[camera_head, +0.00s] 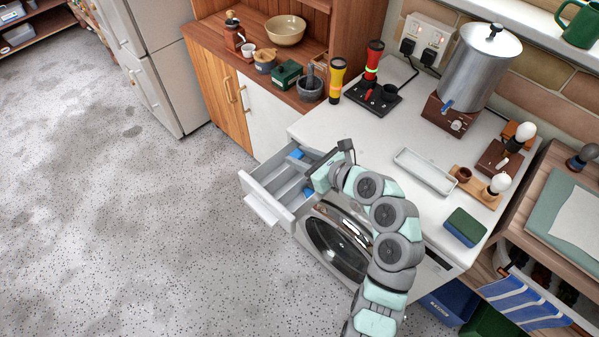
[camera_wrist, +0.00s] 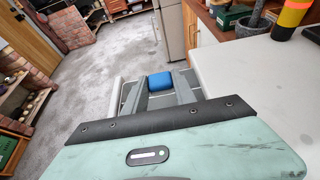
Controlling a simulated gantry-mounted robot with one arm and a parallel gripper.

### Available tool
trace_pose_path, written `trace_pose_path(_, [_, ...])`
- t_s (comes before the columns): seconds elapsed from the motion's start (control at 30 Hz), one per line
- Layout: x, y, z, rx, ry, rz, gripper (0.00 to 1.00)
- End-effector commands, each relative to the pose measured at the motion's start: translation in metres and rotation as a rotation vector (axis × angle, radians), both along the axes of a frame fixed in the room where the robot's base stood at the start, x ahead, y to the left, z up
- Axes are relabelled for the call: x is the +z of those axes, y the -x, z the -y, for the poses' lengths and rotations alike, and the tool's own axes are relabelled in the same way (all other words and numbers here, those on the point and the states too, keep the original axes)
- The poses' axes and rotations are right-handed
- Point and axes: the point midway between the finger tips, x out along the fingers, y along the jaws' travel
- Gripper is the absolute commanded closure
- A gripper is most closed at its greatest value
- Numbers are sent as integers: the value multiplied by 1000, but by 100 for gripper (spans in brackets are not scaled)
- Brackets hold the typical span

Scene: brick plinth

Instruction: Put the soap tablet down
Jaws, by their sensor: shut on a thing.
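My gripper (camera_head: 304,160) reaches left over the open grey detergent drawer (camera_head: 266,207) of the white washing machine. It is shut on a blue soap tablet (camera_head: 297,153). In the wrist view the blue tablet (camera_wrist: 160,81) sits between the two grey fingertips, with the drawer around and below them. Whether the tablet touches the drawer, I cannot tell. The drawer has several long compartments. Another small blue patch (camera_head: 308,191) shows in the drawer near the machine, partly covered by my gripper.
The white worktop (camera_head: 330,125) beside the drawer carries a shallow tray (camera_head: 425,171), a green and blue box (camera_head: 464,227), a metal urn (camera_head: 480,65) and torches (camera_head: 337,80). A wooden cabinet (camera_head: 215,85) stands behind the drawer. The floor left of the drawer is clear.

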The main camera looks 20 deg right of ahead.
Motion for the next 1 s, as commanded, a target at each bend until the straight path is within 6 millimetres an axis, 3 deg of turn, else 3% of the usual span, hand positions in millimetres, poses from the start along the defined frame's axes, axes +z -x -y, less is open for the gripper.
trace_pose_path(0.03, [-11,0,-1,1,-2,-3,100])
trace_pose_path(0.27, [-25,-1,0,0,1,4,100])
trace_pose_path(0.53, [-63,-1,0,0,-1,1,100])
trace_pose_path(1.0, [-67,-1,0,-1,0,3,100])
